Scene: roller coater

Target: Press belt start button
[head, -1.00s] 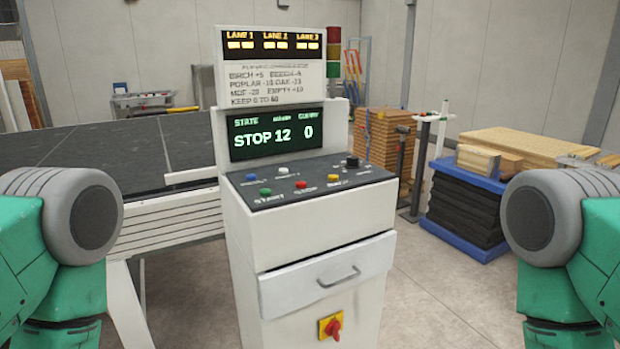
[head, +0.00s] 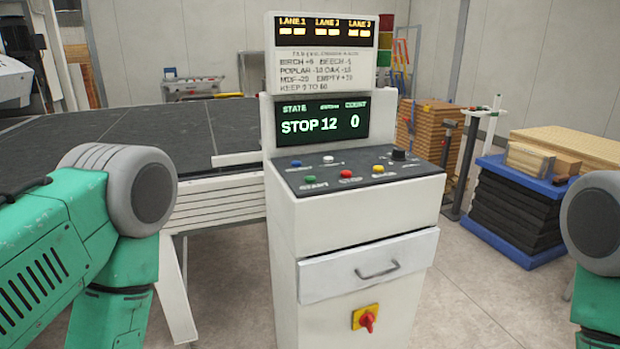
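The control console (head: 350,231) stands upright ahead of me, a little right of the middle. On its sloped dark panel (head: 372,184) the green button (head: 310,179) sits at the front left above a label that looks like START. A red button (head: 345,174) and a yellow button (head: 378,169) are to its right. A blue button (head: 296,163) and a white button (head: 328,159) are behind. The screen (head: 322,125) reads STOP 12 and 0. Green and grey parts of both my arms show at the sides. Neither gripper is in view.
The dark belt table (head: 110,135) extends left behind the console. A drawer (head: 368,268) and a red-yellow switch (head: 366,318) are on the console front. The floor between console and pallet is clear.

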